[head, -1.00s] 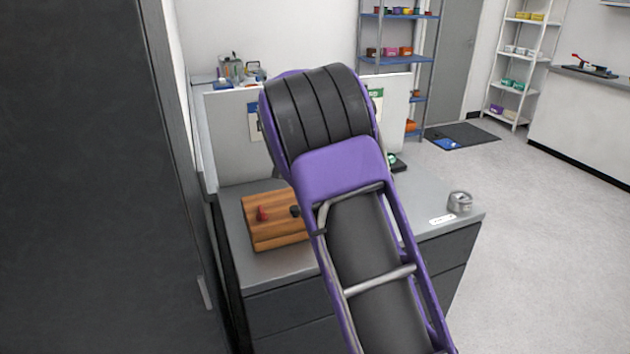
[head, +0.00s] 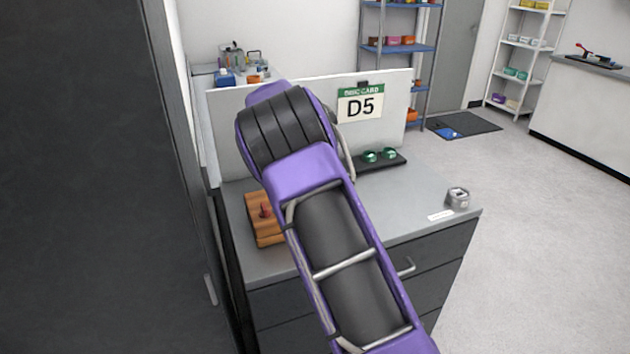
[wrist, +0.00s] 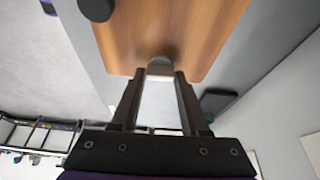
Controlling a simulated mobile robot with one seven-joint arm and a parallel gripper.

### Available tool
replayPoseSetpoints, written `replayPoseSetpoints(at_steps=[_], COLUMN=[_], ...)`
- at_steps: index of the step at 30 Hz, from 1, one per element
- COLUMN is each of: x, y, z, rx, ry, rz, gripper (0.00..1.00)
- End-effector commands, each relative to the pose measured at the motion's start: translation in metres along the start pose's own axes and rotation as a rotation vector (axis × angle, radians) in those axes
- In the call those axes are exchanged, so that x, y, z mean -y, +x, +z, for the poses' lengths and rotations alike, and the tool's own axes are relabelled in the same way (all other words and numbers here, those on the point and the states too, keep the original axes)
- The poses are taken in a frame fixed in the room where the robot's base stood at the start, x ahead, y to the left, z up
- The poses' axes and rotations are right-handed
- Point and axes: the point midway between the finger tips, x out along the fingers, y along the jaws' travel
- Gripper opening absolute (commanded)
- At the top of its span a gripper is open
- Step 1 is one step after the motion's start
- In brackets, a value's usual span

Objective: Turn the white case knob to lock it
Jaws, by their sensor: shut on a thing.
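The wooden case (head: 265,235) lies at the left of the grey bench top, its right part hidden behind my arm in the head view. A red knob (head: 265,211) stands on it. In the wrist view the wooden case (wrist: 165,25) fills the top, with a dark knob (wrist: 97,8) at its upper left. My gripper (wrist: 160,76) is at the case's edge, its fingers on either side of the pale white-grey knob (wrist: 160,66) and shut on it. The knob's turn angle cannot be made out. My gripper is hidden in the head view.
A small grey metal item (head: 458,197) stands at the bench's right. The bench top between is clear.

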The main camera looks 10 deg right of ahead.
Motion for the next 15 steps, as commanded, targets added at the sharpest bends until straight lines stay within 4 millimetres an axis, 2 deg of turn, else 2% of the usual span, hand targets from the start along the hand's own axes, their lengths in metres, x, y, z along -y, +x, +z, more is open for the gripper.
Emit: replayPoseSetpoints(at_steps=[8, 9, 14, 15], x=[0.0003, 0.0003, 0.0002, 0.0002], y=[-0.0001, -0.0001, -0.0001, -0.0001], z=[0.0006, 0.0006, 0.0004, 0.0004], rx=[0.001, 0.001, 0.001, 0.001], ry=[0.000, 0.000, -0.001, -0.001], rz=[-0.001, -0.001, -0.001, -0.001], gripper=[0.00, 0.47, 0.75, 0.75])
